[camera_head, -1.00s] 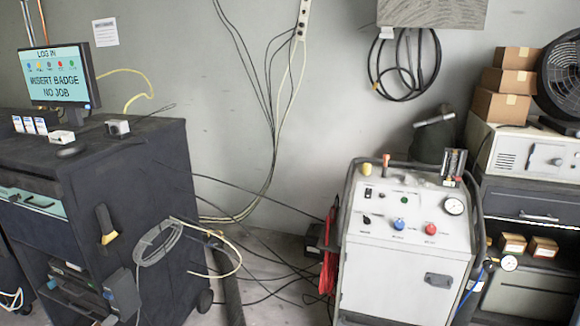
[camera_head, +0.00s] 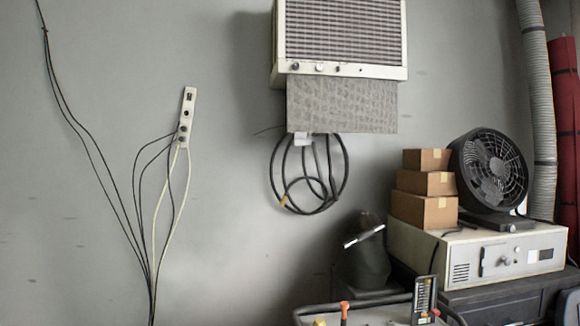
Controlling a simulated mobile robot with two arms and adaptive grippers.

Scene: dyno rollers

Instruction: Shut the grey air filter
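A grey, mesh-like air filter (camera_head: 342,106) hangs below the front of a white wall-mounted air unit (camera_head: 341,72). Its upper edge meets the unit's bottom edge, and most of the panel shows below it. The unit has a slatted grille and small knobs along its lower strip. A small white tag or plug (camera_head: 303,139) is at the filter's lower left edge. Neither of my grippers is in view.
A coiled black cable (camera_head: 280,184) hangs on the wall under the filter. Stacked cardboard boxes (camera_head: 425,212) and a black fan (camera_head: 490,172) stand on a white device (camera_head: 470,262) at right. A power strip (camera_head: 187,105) with cables is on the wall at left. A cart top shows at the bottom.

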